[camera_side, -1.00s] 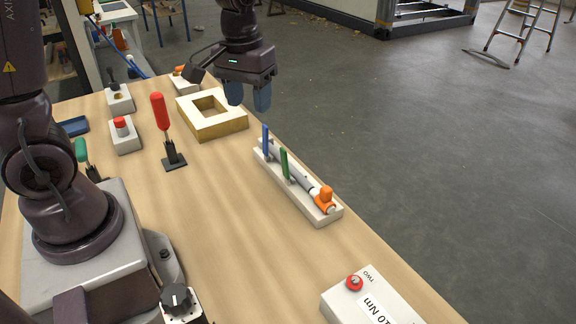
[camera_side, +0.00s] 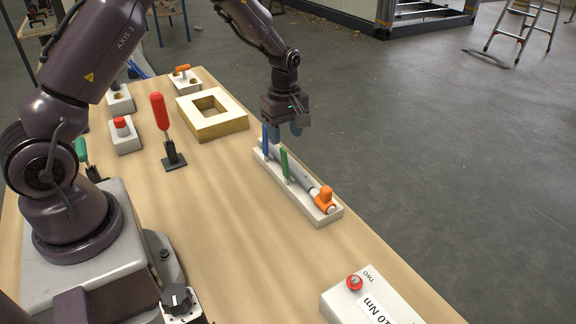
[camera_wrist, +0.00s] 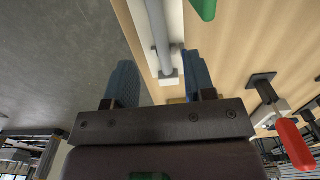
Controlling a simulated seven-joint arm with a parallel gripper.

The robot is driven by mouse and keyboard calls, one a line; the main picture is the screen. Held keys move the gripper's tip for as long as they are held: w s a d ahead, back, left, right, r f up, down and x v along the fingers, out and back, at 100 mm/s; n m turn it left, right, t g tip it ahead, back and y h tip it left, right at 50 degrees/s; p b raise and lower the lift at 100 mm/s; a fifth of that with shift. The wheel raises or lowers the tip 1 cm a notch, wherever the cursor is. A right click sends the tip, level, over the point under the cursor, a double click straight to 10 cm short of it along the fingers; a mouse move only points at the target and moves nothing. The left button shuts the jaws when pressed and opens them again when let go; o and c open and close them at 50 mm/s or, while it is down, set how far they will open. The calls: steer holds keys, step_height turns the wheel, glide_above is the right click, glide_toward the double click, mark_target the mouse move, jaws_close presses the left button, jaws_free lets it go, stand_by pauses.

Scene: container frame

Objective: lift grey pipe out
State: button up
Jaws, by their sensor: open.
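The grey pipe (camera_side: 299,178) lies lengthwise on a long white holder (camera_side: 325,221) near the table's right edge. An orange fitting (camera_side: 325,197) is on its near end. A blue lever (camera_side: 265,140) and a green lever (camera_side: 285,163) stand up along the holder. My gripper (camera_side: 286,131) is open and empty above the far end of the holder, its blue fingers pointing down. In the wrist view the pipe (camera_wrist: 158,32) runs up between and beyond the two fingers (camera_wrist: 160,85). No contact with the pipe shows.
A wooden frame block (camera_side: 222,126) stands behind and to the left. A white box marked TWO (camera_side: 340,301) is at the front. The table between is clear.

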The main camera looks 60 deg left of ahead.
steer(key=f, duration=0.8)
steer(key=shift+w+d+f, duration=0.1)
steer(key=shift+d, duration=0.2)
jaws_close()
